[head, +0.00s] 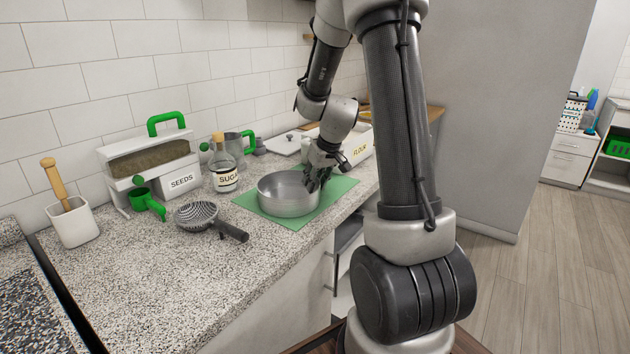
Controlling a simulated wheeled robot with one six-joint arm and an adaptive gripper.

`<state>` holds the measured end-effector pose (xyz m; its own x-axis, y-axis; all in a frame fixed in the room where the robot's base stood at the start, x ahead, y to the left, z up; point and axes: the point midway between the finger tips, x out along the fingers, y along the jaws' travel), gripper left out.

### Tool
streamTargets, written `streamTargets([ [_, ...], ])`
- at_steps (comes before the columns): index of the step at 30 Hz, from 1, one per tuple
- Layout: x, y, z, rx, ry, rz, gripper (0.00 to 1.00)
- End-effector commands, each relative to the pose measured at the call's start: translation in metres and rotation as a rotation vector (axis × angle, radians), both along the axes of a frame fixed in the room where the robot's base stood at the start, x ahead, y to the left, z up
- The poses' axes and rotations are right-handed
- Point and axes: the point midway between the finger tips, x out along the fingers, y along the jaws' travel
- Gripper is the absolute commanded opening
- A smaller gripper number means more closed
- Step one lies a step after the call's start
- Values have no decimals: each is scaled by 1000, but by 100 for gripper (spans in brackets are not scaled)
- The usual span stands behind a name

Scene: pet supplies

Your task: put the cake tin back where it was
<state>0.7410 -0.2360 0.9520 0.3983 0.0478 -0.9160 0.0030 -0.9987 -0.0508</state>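The cake tin (285,198), a round silver metal tin with an open top, stands upright on a green mat (318,212) on the speckled counter. My gripper (319,180) is at the right side of the tin's rim, pointing down, with its dark fingers overlapping the rim in the picture. Whether the fingers are closed on the rim or only beside it cannot be told from this view. The fingertips are partly hidden against the tin.
A sieve (196,214) with a dark handle lies left of the mat. Behind stand a sugar jar (225,172), a seeds box (182,181), a grey jug (236,147) and a flour box (358,147). The counter front at left (170,275) is clear.

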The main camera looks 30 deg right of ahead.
Motion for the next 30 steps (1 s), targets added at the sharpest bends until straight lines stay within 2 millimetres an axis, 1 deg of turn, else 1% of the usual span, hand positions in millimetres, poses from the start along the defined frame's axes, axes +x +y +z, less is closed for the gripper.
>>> streamTargets([
  [7, 0, 0, 1, 0, -1, 0, 27],
  [10, -1, 0, 8, -1, -2, 0, 27],
  [14, -10, -2, 29, -1, -6, 0, 27],
  [21, -32, -4, 80, -2, -5, 0, 27],
  [24, -39, -5, 95, -1, -4, -1, 27],
  [30, -50, -3, 115, -1, -2, 3, 27],
])
